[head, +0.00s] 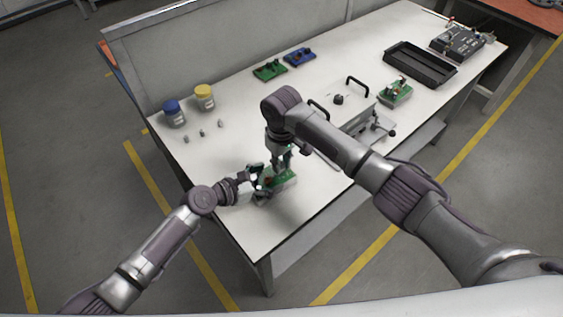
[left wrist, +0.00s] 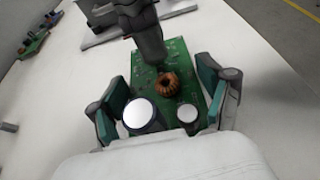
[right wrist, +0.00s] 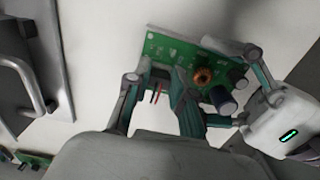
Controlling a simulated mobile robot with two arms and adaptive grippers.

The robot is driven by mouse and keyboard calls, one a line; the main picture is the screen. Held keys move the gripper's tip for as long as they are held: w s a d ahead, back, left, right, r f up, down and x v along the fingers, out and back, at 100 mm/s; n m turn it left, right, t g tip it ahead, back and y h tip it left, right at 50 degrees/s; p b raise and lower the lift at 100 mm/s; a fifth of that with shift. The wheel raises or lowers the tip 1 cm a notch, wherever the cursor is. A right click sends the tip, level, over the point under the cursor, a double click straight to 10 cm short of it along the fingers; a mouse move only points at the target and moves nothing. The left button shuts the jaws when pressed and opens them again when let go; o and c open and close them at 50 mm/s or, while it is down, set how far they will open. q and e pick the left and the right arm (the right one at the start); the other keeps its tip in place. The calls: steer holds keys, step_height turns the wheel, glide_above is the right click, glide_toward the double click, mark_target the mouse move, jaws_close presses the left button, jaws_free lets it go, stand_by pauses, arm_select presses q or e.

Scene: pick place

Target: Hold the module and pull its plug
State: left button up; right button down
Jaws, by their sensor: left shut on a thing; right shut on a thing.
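The module, a green circuit board with a copper coil and round capacitors, is on the white table near its front left corner in the head view (head: 284,186). It also shows in the left wrist view (left wrist: 176,52) and the right wrist view (right wrist: 165,47). My left gripper (head: 262,183) is shut on the board, one finger at each edge. My right gripper (head: 279,158) points down at the board's other end. In the right wrist view its fingers flank a small dark plug with red and black wires (right wrist: 157,94). I cannot tell whether the plug is seated.
A grey fixture with black handles (head: 350,112) stands right of my right gripper. Behind are a green board (head: 270,71) and a blue board (head: 299,57). A black tray (head: 421,67) lies at the right. Two jars (head: 174,115) and several small grey pieces stand at the left.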

mark_target(282, 164)
steer(key=shift+r, duration=0.1)
stand_by(0.6)
steer(key=shift+r, duration=1.05)
steer(key=shift+r, duration=2)
arm_select(q)
steer(key=o, duration=1.6)
